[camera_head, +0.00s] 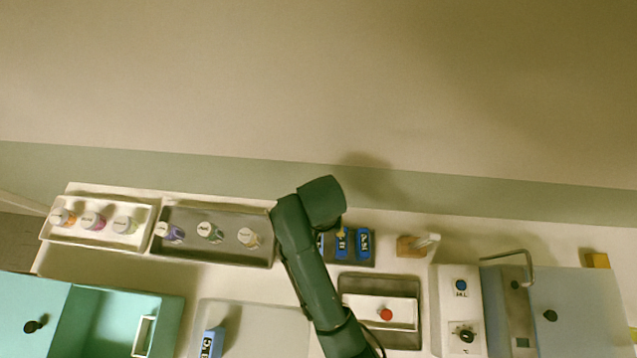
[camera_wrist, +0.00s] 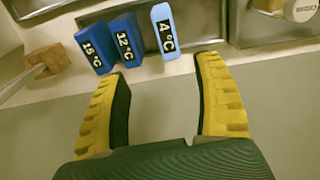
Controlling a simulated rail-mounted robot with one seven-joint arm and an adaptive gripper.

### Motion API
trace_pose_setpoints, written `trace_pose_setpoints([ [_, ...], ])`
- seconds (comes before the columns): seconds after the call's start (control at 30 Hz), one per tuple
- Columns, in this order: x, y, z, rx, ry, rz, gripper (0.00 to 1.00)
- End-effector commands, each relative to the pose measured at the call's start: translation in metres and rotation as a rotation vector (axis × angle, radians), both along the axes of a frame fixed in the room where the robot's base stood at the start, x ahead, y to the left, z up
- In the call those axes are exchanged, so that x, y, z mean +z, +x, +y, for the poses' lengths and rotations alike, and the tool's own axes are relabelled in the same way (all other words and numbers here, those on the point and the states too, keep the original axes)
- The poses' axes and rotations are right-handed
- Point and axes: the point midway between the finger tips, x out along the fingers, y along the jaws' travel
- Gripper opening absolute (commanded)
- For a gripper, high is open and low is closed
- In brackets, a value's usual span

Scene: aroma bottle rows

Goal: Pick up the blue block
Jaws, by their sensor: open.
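Three blue blocks with black temperature labels stand in a row. In the wrist view they are the 15 °C block (camera_wrist: 93,50), the 32 °C block (camera_wrist: 126,40) and the lighter blue 4 °C block (camera_wrist: 164,30). In the head view two show clearly, the right block (camera_head: 363,244) and the middle block (camera_head: 342,244); my arm partly covers the left one. My gripper (camera_wrist: 163,70) is open and empty, its yellow fingers apart. Its fingertips are just short of the row in the wrist view, roughly in line with the 4 °C block. In the head view my arm mostly hides the gripper.
A grey tray (camera_head: 200,252) with several jars lies left of the row, beside a white tray (camera_head: 75,236) of jars. A wooden piece (camera_head: 408,247) stands to the right. Another blue labelled object (camera_head: 212,342) is in the front tray (camera_head: 265,320). A red-button box (camera_head: 365,308) sits in front.

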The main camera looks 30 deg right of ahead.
Motion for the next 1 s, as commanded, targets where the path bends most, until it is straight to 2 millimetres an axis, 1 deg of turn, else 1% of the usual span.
trace_pose_setpoints([
  [0.13, -0.025, -0.001, 0.0, 0.0, 0.001, 0.004, 0.67],
  [0.4, -0.089, 0.0, 0.0, 0.001, 0.001, 0.001, 0.67],
  [0.5, -0.103, 0.001, 0.0, 0.002, 0.0, -0.002, 0.67],
  [0.67, -0.12, 0.002, 0.002, 0.003, 0.0, -0.001, 0.67],
  [0.83, -0.15, 0.006, 0.006, 0.002, 0.0, -0.001, 0.67],
  [0.9, -0.158, 0.006, 0.006, 0.002, 0.0, -0.004, 0.67],
  [1.0, -0.161, 0.006, 0.006, 0.002, -0.001, -0.004, 0.67],
])
